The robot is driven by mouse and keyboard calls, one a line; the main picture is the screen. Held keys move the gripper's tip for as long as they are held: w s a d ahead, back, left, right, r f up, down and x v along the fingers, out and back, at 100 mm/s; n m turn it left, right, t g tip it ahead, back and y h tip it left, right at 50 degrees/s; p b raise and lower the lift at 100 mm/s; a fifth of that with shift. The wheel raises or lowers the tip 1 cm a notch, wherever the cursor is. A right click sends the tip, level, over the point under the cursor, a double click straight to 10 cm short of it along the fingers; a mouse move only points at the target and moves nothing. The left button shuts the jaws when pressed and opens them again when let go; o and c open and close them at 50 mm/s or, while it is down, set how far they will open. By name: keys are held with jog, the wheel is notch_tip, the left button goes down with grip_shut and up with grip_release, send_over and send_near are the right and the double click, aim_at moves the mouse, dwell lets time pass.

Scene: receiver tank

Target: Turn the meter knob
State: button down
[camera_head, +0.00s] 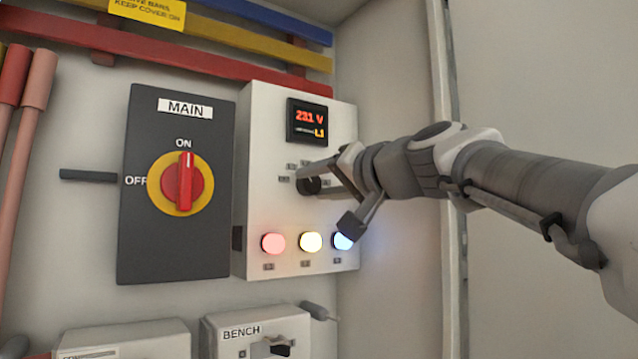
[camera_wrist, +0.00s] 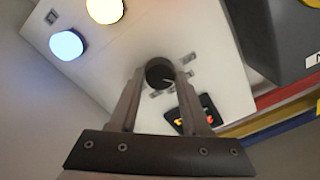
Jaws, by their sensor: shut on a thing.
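The meter knob (camera_head: 309,185) is a small black round knob on the white meter box (camera_head: 262,130). It sits below the red digital display (camera_head: 307,122), which reads about 231 V and L1, and above the lamps. In the wrist view the knob (camera_wrist: 159,73) lies between my two fingertips. My gripper (camera_head: 318,178) reaches in from the right and is shut on the knob, one finger on each side. My fingers hide part of the knob and some of the small labels around it in the head view.
Red (camera_head: 273,243), yellow (camera_head: 311,242) and blue (camera_head: 342,240) lamps glow below the knob. Left is a dark MAIN switch box with a red handle (camera_head: 183,186) pointing to ON. A BENCH box (camera_head: 255,335) is below. Coloured bars run above. A cabinet edge (camera_head: 450,200) stands right.

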dwell(0.3)
jog(key=shift+c, duration=1.8)
grip_release()
jog(key=b+v, duration=0.3)
jog(key=v, duration=1.4)
jog(key=shift+s+d, duration=0.2)
jog(key=s+d+f+g+h, duration=0.1)
jog(key=s+f+g+h, duration=0.2)
jog(key=f, duration=1.2)
jog(key=s+d+f+g+h, duration=0.1)
jog(key=s+f+g+h, duration=0.2)
jog(key=f, duration=1.3)
jog(key=s+d+f+n+g+h, duration=0.1)
jog(key=s+d+f+g+h, duration=0.1)
jog(key=f, duration=1.4)
jog(key=shift+s+f+g+h, duration=0.25)
jog(key=shift+s+g+h, duration=0.45)
jog(key=shift+s+h, duration=0.4)
